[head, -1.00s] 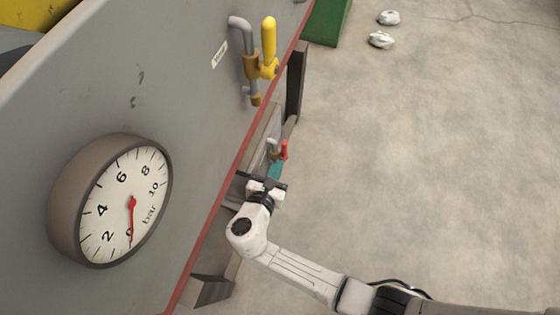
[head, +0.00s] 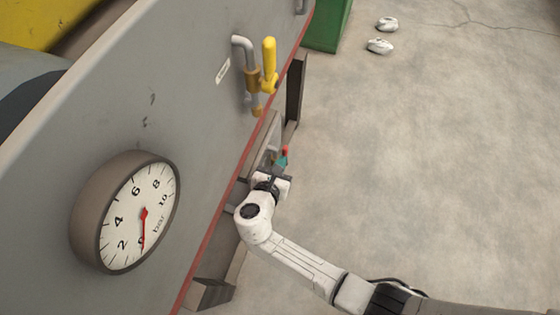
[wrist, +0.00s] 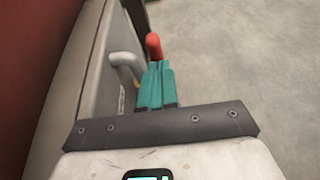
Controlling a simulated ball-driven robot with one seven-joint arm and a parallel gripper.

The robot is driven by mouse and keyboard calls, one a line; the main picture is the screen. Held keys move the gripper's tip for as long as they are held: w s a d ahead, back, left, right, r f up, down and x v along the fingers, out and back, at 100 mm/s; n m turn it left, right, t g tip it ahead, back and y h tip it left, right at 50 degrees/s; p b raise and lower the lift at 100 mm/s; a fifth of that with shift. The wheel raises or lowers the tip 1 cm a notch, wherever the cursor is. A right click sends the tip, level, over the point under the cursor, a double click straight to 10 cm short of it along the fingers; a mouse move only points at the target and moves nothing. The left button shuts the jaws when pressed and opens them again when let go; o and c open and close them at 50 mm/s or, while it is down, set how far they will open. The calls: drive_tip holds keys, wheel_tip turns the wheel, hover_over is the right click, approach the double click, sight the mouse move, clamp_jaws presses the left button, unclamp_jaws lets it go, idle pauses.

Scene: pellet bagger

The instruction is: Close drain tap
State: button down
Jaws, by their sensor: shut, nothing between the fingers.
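A small tap with a red handle (head: 285,150) sits low beside the grey machine, under its red-edged panel. In the wrist view its red handle (wrist: 154,46) shows just beyond my fingertips, with a grey bent pipe (wrist: 126,64) to the left. My gripper (head: 281,161) has teal fingers, pressed together and empty, right at the red handle. In the wrist view the fingers (wrist: 156,82) hide the handle's lower part and the tap's body. I cannot tell whether they touch the handle. A second tap, with a yellow handle (head: 269,62), is higher on the panel.
A round pressure gauge (head: 125,212) is on the grey panel (head: 195,130), its red needle near 0. A small white label (head: 223,71), too small to read, is by the yellow tap. A green box (head: 325,25) stands behind. The concrete floor (head: 430,170) to the right is mostly clear.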

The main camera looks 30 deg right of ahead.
drive_tip(key=shift+w+d+r+p, duration=0.3)
drive_tip(key=shift+w+d+p, duration=0.15)
drive_tip(key=shift+p, duration=0.25)
drive_tip(key=shift+r+p, duration=0.8)
drive_tip(key=shift+p, duration=0.15)
drive_tip(key=shift+s, duration=0.1)
